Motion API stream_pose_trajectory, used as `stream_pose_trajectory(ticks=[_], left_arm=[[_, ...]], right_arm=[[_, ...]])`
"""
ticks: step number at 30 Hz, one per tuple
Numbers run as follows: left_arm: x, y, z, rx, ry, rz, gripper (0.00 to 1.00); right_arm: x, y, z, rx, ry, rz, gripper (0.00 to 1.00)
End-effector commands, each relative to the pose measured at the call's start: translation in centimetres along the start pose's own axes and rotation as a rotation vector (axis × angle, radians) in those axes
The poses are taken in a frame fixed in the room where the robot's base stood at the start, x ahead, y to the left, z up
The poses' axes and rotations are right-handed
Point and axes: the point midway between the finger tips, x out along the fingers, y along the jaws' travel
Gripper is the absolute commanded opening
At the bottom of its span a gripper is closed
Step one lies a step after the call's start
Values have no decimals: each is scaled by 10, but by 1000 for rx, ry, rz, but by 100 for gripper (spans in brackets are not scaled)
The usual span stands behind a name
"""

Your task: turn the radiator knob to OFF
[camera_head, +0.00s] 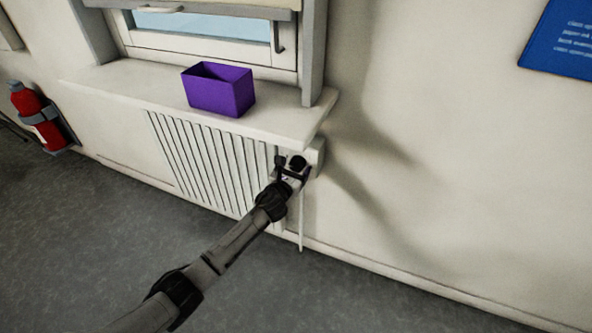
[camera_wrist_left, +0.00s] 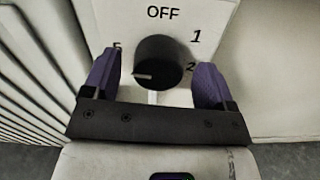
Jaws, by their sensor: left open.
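The radiator knob (camera_wrist_left: 160,58) is a round black dial on a pale plate (camera_wrist_left: 215,14) in the left wrist view. OFF is printed above it, 1 and 2 to its right, and a partly hidden mark to its left. The knob's white pointer line points left and slightly down, away from OFF. My left gripper (camera_wrist_left: 157,78) is open, with one purple finger on each side of the knob and visible gaps between. In the head view, my left gripper (camera_head: 291,172) is at the radiator's right end, partly covering the knob. My right gripper is out of view.
The white ribbed radiator (camera_head: 205,160) is below the window sill (camera_head: 130,88), which overhangs it. A purple box (camera_head: 222,95) stands on the sill. A red fire extinguisher (camera_head: 42,120) is at the far left.

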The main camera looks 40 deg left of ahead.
Motion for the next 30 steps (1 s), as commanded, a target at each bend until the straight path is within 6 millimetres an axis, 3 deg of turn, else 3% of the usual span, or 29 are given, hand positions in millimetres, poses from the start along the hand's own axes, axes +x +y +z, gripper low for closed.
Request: stream_pose_trajectory(ticks=[6,16,30], left_arm=[[11,0,0,-1,0,0,79],[12,0,0,0,0,0,79],[12,0,0,-1,0,0,34]], right_arm=[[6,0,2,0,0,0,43],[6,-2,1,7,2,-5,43],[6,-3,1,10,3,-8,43]])
